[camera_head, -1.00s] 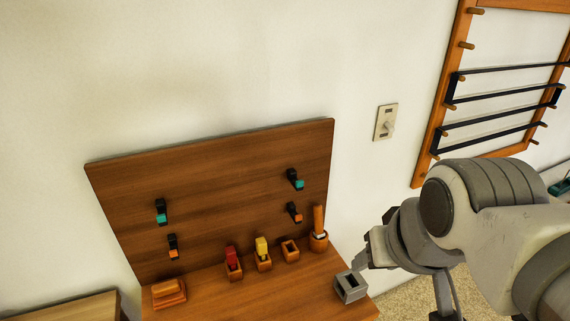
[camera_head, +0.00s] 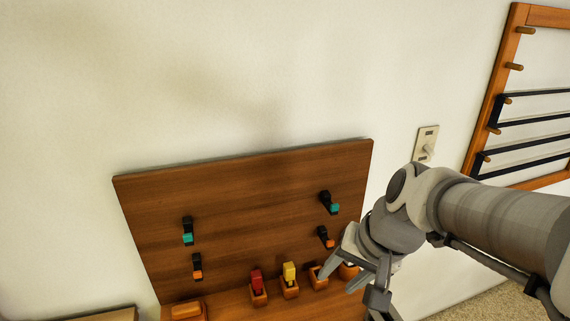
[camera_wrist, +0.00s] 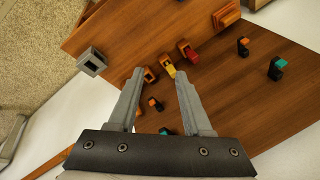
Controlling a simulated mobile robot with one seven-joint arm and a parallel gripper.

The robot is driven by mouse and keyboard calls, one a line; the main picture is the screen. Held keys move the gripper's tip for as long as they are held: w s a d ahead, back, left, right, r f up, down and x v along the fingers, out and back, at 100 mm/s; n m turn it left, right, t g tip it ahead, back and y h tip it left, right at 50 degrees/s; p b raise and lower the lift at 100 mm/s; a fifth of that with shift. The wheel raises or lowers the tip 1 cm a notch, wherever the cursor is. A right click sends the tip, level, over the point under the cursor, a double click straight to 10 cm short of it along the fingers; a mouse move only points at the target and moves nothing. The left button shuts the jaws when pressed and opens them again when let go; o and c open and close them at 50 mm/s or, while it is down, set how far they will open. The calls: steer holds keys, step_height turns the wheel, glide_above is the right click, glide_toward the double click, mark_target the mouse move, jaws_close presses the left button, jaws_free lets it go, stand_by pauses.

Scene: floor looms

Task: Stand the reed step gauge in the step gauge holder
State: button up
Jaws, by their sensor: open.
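No piece is clearly marked as the reed step gauge or its holder. A red piece (camera_head: 256,279) and a yellow piece (camera_head: 289,272) stand in small wooden holders. Right of them is an empty-looking wooden holder (camera_head: 318,278). These also show in the wrist view: red (camera_wrist: 187,50), yellow (camera_wrist: 168,68), wooden holder (camera_wrist: 150,75).
An upright wooden board (camera_head: 260,225) carries dark hooks with teal (camera_head: 188,239) and orange (camera_head: 197,274) pieces. A wooden block (camera_head: 185,310) lies at the shelf's left. A light switch (camera_head: 426,143) and a pegged frame (camera_head: 492,90) are on the wall.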

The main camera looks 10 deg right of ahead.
steer(key=w+d+f+m+t+y+b, duration=0.1)
steer(key=w+d+f+m+y, duration=0.35)
steer(key=w+f+m, duration=0.6)
steer(key=w+d+f+m+t+h, duration=0.1)
steer(key=d+f+m+t, duration=0.3)
steer(key=d+m, duration=0.4)
steer(key=w+d+f+m+t, duration=0.1)
steer(key=d+f+m+t, duration=0.25)
steer(key=d+m, duration=0.4)
steer(key=shift+m, duration=0.3)
steer(key=shift+a+r+b+x, duration=0.1)
steer(key=shift+r+b+x, duration=0.2)
steer(key=shift+x, duration=2.5)
steer(key=shift+a+r+b+x, duration=0.1)
steer(key=shift+b+x, duration=0.25)
steer(key=shift+x, duration=2.45)
steer(key=shift+r+b+x, duration=0.2)
steer(key=shift+b+x, duration=0.15)
steer(key=shift+x, duration=2.45)
steer(key=shift+w, duration=0.2)
jaws_close()
